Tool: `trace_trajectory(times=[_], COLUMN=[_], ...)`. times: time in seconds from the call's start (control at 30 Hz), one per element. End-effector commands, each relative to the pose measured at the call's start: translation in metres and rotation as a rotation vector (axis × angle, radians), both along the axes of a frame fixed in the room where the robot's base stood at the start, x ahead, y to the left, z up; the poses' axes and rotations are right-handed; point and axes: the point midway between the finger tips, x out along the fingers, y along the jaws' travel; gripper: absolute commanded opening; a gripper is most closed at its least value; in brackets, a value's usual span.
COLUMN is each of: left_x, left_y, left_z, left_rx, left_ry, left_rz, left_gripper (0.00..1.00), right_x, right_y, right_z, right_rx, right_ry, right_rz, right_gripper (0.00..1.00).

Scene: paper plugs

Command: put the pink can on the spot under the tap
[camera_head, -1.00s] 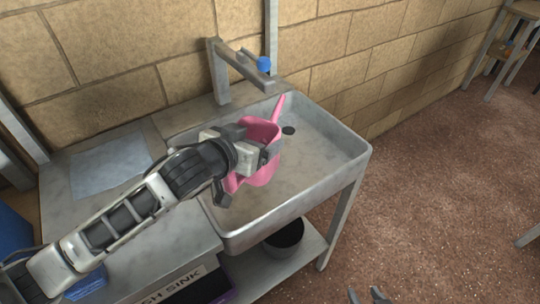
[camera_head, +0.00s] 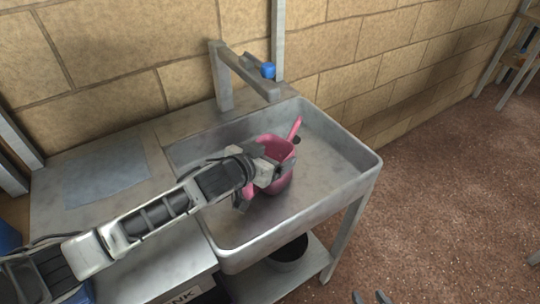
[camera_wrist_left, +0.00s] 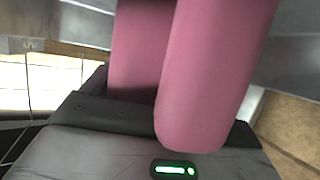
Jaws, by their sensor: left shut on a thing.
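The pink can (camera_head: 285,180) is upright, with a spout pointing up and to the right. It is inside the sink basin (camera_head: 345,165), below and in front of the grey tap (camera_head: 247,72). My left gripper (camera_head: 268,172) is shut on the can at its left side. In the left wrist view the pink can (camera_wrist_left: 215,75) fills the space at the jaws. I cannot tell if its base touches the basin floor. No marked spot is visible under the tap. My right gripper (camera_head: 371,298) shows only its two separated fingertips at the bottom edge, with nothing between them.
A blue knob (camera_head: 268,70) sits on the tap. A dark drain (camera_head: 297,140) shows beside the can's spout. A grey sheet (camera_head: 105,172) lies on the left counter. A dark bucket (camera_head: 288,252) stands on the shelf below. The basin's right side is clear.

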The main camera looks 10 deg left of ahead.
Motion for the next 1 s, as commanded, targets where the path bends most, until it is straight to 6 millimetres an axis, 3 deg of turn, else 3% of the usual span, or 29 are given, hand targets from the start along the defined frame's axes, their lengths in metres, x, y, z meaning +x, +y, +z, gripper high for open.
trace_trajectory(times=[0.37, 0.4, 0.47, 0.73, 1.0], left_x=[0.000, 0.000, 0.000, 0.000, -0.037], left_y=[0.000, 0.000, 0.000, 0.000, 0.015], left_z=[-0.007, -0.009, -0.008, -0.003, 0.010], left_rx=[-0.001, 0.000, 0.000, 0.000, 0.000], left_ry=[-0.002, 0.000, 0.000, -0.001, 0.001], left_rz=[-0.001, -0.001, -0.001, 0.000, -0.001], left_gripper=[0.57, 0.89, 1.00, 1.00, 1.00], right_x=[0.001, 0.001, 0.001, 0.000, 0.000], right_y=[0.000, 0.000, 0.000, 0.000, -0.001], right_z=[0.000, 0.000, 0.000, 0.002, -0.002], right_rx=[0.001, 0.001, 0.000, -0.001, -0.003], right_ry=[-0.003, -0.003, -0.002, 0.000, 0.003], right_rz=[0.001, 0.001, 0.001, 0.001, 0.001], right_gripper=[0.36, 0.36, 0.36, 0.36, 0.36])
